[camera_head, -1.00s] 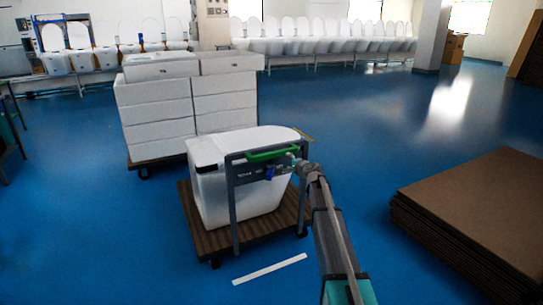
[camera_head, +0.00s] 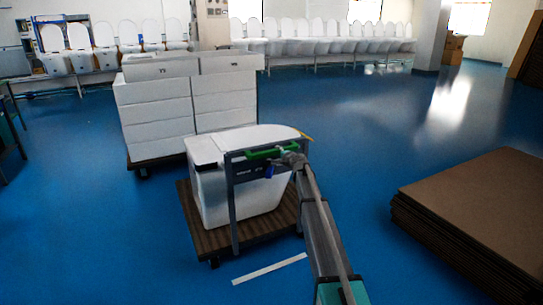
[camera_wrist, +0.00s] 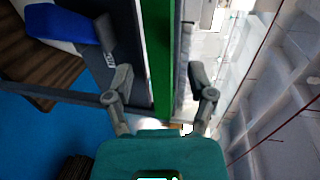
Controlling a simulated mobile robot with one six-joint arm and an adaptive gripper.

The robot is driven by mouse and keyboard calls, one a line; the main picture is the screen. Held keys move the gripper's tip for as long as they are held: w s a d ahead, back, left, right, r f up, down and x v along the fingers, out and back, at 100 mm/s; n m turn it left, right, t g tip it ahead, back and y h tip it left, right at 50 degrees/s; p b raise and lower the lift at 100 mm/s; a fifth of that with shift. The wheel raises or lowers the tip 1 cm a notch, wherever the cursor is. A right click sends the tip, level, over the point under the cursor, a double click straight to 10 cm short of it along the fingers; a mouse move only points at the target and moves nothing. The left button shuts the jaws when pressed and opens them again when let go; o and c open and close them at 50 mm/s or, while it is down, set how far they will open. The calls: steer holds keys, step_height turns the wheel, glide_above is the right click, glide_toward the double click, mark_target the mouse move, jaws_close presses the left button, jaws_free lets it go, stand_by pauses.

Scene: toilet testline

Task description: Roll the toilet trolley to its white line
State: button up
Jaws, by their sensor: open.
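The toilet trolley has a dark wood-look deck (camera_head: 209,240) and a grey upright frame (camera_head: 232,208) with a green grip (camera_head: 258,155). A white toilet (camera_head: 212,195) stands on the deck. The white line (camera_head: 269,269) lies on the blue floor just in front of the trolley's near edge, apart from it. My gripper (camera_head: 284,158) is at the right part of the green grip. In the wrist view, the open fingers of my gripper (camera_wrist: 160,88) lie on either side of the green grip (camera_wrist: 159,50). I cannot tell whether they touch it.
A second trolley with stacked white boxes (camera_head: 155,105) stands behind the toilet trolley. A stack of brown cardboard sheets (camera_head: 475,205) lies at the right. Rows of white toilets (camera_head: 320,45) line the back. The blue floor is clear in front and to the left.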

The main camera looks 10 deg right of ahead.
mark_target(276, 153)
steer(key=shift+b+x, duration=0.3)
steer(key=shift+x, duration=1.75)
steer(key=shift+r, duration=0.1)
jaws_close()
